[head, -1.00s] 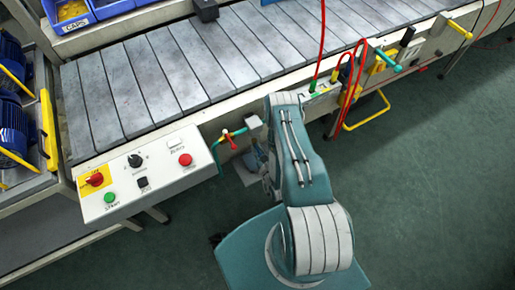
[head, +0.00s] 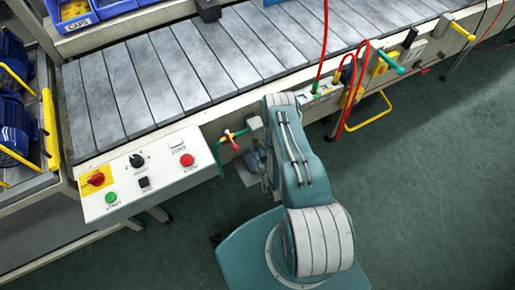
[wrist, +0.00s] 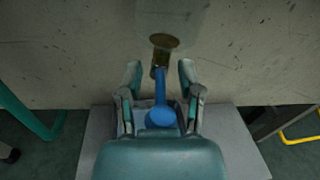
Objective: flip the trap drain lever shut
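A blue lever (wrist: 161,95) with a round blue end shows in the wrist view. It runs from a brass fitting (wrist: 162,45) on a pale, scuffed wall toward the camera. My gripper (wrist: 160,72) is open, with one finger on each side of the lever and a visible gap on both sides. I cannot tell the lever's exact angle or whether its round end touches my gripper's palm. In the head view, my arm hides the lever and most of my gripper below the conveyor's front edge.
A control panel (head: 150,182) with several buttons stands left of my arm. A red-handled valve (head: 232,138) on a teal pipe is close by. A teal-handled lever (head: 391,61), red hoses (head: 348,95) and a yellow bracket (head: 374,118) lie to the right. Open floor is at lower right.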

